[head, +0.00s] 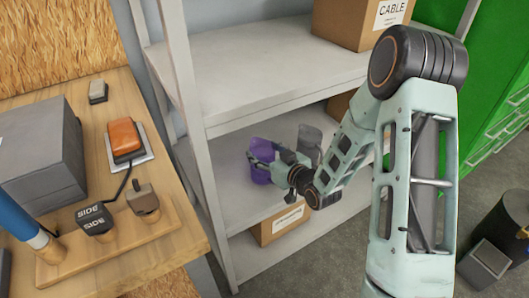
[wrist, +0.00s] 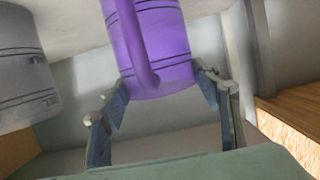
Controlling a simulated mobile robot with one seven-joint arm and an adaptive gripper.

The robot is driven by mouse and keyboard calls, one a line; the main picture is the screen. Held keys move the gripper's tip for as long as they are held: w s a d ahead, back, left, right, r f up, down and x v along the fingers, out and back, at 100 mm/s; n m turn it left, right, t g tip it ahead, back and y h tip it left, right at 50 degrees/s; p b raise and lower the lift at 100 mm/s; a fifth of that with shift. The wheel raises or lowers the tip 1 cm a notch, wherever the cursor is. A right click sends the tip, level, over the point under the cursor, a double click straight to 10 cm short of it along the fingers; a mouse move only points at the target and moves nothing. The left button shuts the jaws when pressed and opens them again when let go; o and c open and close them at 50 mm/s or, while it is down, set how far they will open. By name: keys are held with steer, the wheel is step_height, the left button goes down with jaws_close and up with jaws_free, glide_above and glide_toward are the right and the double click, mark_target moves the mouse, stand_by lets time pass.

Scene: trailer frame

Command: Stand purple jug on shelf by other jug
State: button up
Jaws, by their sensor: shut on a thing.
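The purple jug (head: 259,172) is at the middle shelf of the grey rack in the head view, partly hidden by my gripper. In the wrist view the purple jug (wrist: 165,45) fills the top centre, with its handle towards me and dark rings around its body. My gripper (wrist: 162,92) is shut on it, one finger at each side. In the head view my gripper (head: 272,164) reaches in from the right. The other jug, grey (head: 311,137), stands just right of the purple one; it also shows at left in the wrist view (wrist: 25,75). I cannot tell whether the purple jug's base touches the shelf (head: 228,196).
A cardboard box (head: 360,25) marked CABLE is on the shelf above. Another box (head: 280,225) is below the jugs' shelf. The rack's front post (head: 192,110) stands left of the jugs. A wooden bench (head: 165,240) with tools is at left.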

steer(key=shift+f, duration=0.15)
steer(key=o, duration=1.5)
steer(key=shift+r, duration=0.2)
steer(key=p+v, duration=0.2)
steer(key=v, duration=1)
